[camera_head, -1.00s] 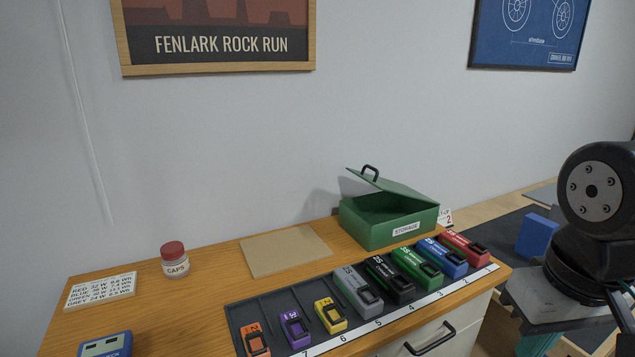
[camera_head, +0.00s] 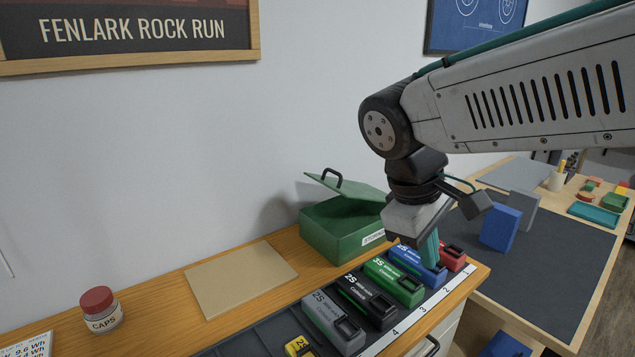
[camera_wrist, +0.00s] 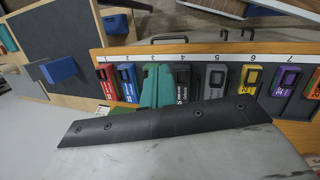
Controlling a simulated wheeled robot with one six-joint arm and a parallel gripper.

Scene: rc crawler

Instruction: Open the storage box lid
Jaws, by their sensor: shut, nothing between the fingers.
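The green storage box (camera_head: 340,235) stands at the back of the wooden bench. Its lid (camera_head: 352,190) is tilted partly up and has a black handle (camera_head: 331,178) on its raised edge. My gripper (camera_head: 431,252) points down to the right of the box, above the battery row, with its teal fingers shut and empty. The fingers also show in the wrist view (camera_wrist: 156,88).
Several battery packs sit in a numbered rack (camera_head: 270,340) along the bench front, close to my fingers. A tan mat (camera_head: 240,277) and a caps jar (camera_head: 101,311) lie to the left. A second table with a dark mat (camera_head: 560,265) and a blue block (camera_head: 500,228) is at right.

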